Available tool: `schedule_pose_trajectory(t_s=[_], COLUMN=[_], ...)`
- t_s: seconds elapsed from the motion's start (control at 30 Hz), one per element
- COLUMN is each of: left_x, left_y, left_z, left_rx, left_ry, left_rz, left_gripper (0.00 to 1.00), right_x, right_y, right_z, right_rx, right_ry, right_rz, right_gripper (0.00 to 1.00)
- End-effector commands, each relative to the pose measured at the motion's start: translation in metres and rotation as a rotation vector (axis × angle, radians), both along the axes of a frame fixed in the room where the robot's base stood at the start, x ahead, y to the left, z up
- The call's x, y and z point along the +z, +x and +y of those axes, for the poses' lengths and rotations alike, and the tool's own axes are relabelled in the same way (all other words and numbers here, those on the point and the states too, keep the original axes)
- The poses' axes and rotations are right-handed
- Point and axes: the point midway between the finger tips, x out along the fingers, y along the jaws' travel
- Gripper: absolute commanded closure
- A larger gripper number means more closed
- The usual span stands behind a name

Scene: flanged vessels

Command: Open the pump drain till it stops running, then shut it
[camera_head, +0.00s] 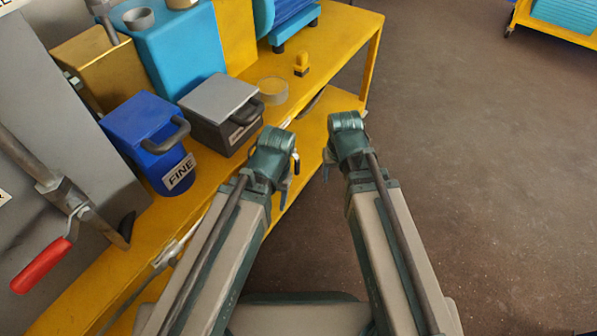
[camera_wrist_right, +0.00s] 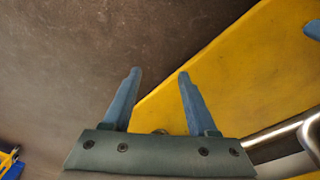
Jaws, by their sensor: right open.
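A lever with a red grip (camera_head: 42,265) hangs from a grey metal fitting (camera_head: 65,195) on a pipe at the left edge of the head view. I cannot tell whether this is the pump drain, and no running liquid shows. My right gripper (camera_head: 326,168) is small and partly hidden by its wrist in the head view. In the right wrist view its two blue fingers (camera_wrist_right: 157,72) stand apart with nothing between them, near the yellow bench edge. My left gripper (camera_head: 290,178) points down beside the bench edge, mostly hidden by its wrist. Both are far from the lever.
A yellow bench (camera_head: 335,60) runs diagonally. It carries a blue container marked FINE (camera_head: 150,125), a dark grey lidded container (camera_head: 220,105), a round yellowish tin (camera_head: 273,90), a small yellow block (camera_head: 301,63) and a finned blue machine (camera_head: 290,18). Open brown floor (camera_head: 470,150) lies right.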

Motion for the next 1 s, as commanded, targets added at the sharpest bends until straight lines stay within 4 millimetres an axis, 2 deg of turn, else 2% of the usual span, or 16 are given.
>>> schedule_pose_trajectory(t_s=[0.03, 0.13, 0.2, 0.3, 0.4, 0.5, 0.77, 1.0], left_x=[-0.024, -0.044, -0.044, -0.042, -0.042, -0.042, -0.045, -0.063], left_y=[0.000, 0.000, 0.000, 0.000, 0.000, 0.000, 0.000, 0.000], left_z=[0.000, 0.000, 0.000, 0.000, 0.000, 0.000, 0.000, 0.000], left_rx=[-0.001, -0.002, -0.002, -0.002, -0.003, -0.003, -0.003, -0.006], left_ry=[0.001, 0.002, 0.002, 0.002, 0.001, 0.001, 0.001, -0.001], left_rz=[0.000, -0.001, -0.001, -0.001, -0.001, -0.001, -0.001, -0.001], left_gripper=[0.41, 0.41, 0.41, 0.41, 0.41, 0.41, 0.41, 0.41], right_x=[-0.024, -0.040, -0.036, -0.030, -0.028, -0.026, -0.030, -0.047], right_y=[0.016, 0.052, 0.075, 0.090, 0.098, 0.101, 0.102, 0.109], right_z=[0.003, 0.025, 0.052, 0.080, 0.096, 0.103, 0.104, 0.105], right_rx=[-0.017, -0.049, -0.059, -0.063, -0.066, -0.067, -0.068, -0.068], right_ry=[0.006, 0.021, 0.036, 0.053, 0.065, 0.071, 0.072, 0.071], right_rz=[-0.027, -0.112, -0.177, -0.231, -0.263, -0.276, -0.278, -0.277], right_gripper=[0.41, 0.41, 0.41, 0.41, 0.41, 0.41, 0.41, 0.41])
